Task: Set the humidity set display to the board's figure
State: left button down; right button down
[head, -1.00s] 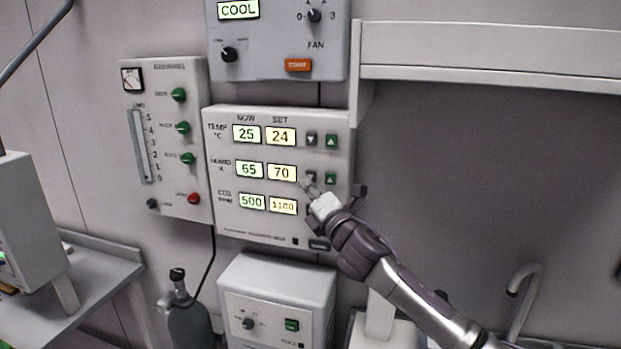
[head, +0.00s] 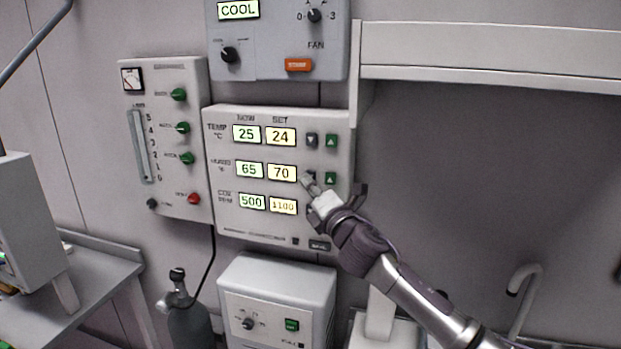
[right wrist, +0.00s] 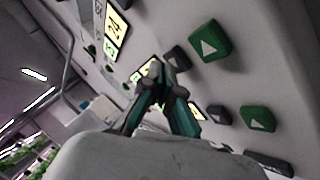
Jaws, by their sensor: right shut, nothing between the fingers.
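The control panel (head: 228,222) has NOW and SET columns. The humidity set display (head: 281,173) reads 70, next to the humidity now display (head: 249,170) reading 65. The green humidity up button (head: 330,179) is in plain sight. The grey humidity down button is mostly hidden behind my right gripper (head: 309,182). That gripper is shut and empty, its tips at or just in front of the down button; I cannot tell whether they touch. In the right wrist view the closed fingertips (right wrist: 158,75) are close to the panel face. The left gripper and the board are not in view.
The temperature set display (head: 280,137) reads 24, and the third-row set display (head: 283,206) reads 1100. A flow meter panel (head: 168,195) hangs at left, a fan panel (head: 275,68) above. A box unit (head: 275,275) stands below. A shelf (head: 480,50) juts out at right.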

jog(key=shift+w+d, duration=0.15)
jog(key=shift+w, duration=0.3)
dwell(0.6)
jog(key=shift+s, duration=0.15)
dwell(0.3)
jog(key=shift+s+a+p, duration=0.25)
jog(key=shift+s+p, duration=0.05)
jog(key=shift+s, duration=0.45)
jog(key=s, duration=0.1)
jog(key=s+a+p, duration=0.1)
jog(key=s, duration=0.2)
jog(key=shift+s+a+p, duration=0.3)
jog(key=shift+s+p, duration=0.05)
jog(key=shift+p, duration=0.05)
